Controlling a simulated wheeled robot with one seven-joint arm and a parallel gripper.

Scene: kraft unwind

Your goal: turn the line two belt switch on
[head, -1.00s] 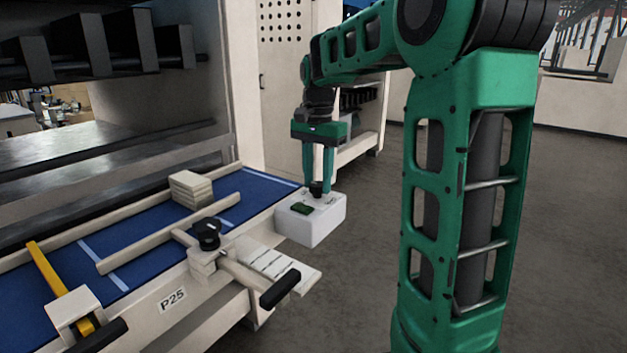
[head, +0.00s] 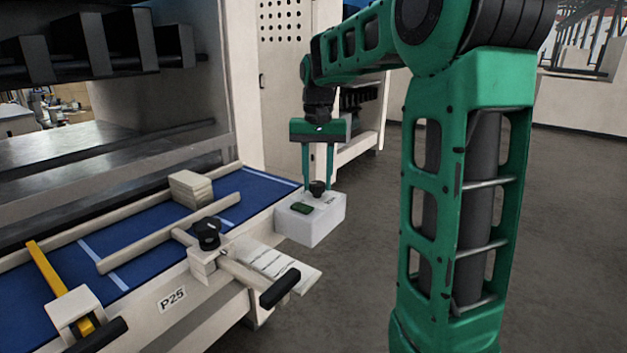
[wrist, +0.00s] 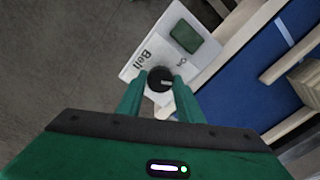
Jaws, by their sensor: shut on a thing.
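The belt switch is a black round knob (head: 317,188) on top of a white box (head: 313,228) at the end of the blue conveyor. My gripper (head: 318,180) points straight down over the box, with one finger on each side of the knob. In the wrist view the knob (wrist: 160,79) sits between the fingertips (wrist: 160,90), held by them. A pale mark shows on the knob. The box face (wrist: 163,27) carries the words "Belt" and "On" and a dark green window (wrist: 186,36). The fingers partly hide the rest of the lettering.
A black clamp knob (head: 206,233) and a black-ended handle (head: 280,289) stand left of the box. Open floor (head: 350,290) lies to the right.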

